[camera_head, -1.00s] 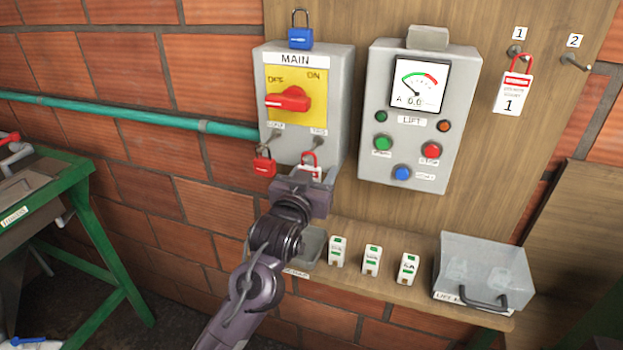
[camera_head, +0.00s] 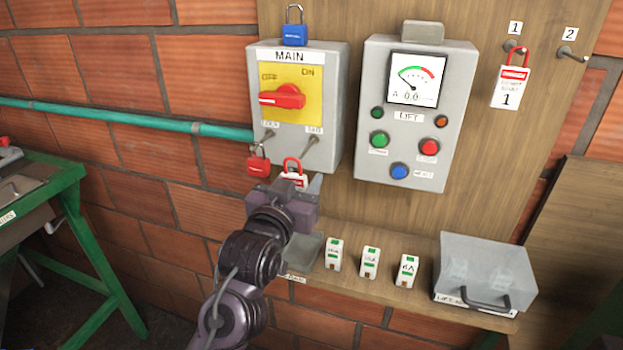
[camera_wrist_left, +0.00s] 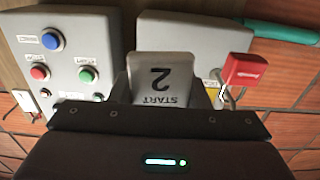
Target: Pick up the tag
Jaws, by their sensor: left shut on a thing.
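The held tag (camera_head: 293,179) is white with a red loop and shows just below the MAIN box, in front of its lower edge. In the left wrist view the tag (camera_wrist_left: 160,75) reads START and 2, upside down. My left gripper (camera_head: 303,188) is shut on it, and the jaws hide its lower part. The loop appears apart from the right hook (camera_head: 312,141) under the MAIN switch. Another tag, marked 1 (camera_head: 508,88), hangs on the peg labelled 1 at the upper right. My right gripper is not in view.
A red padlock (camera_head: 258,166) hangs from the left hook, close beside the held tag. The MAIN box (camera_head: 330,110) and LIFT box (camera_head: 375,160) are behind. A shelf below holds a grey tray (camera_head: 306,252), several small breakers and a clear cover (camera_head: 485,265). Peg 2 (camera_head: 572,54) is empty.

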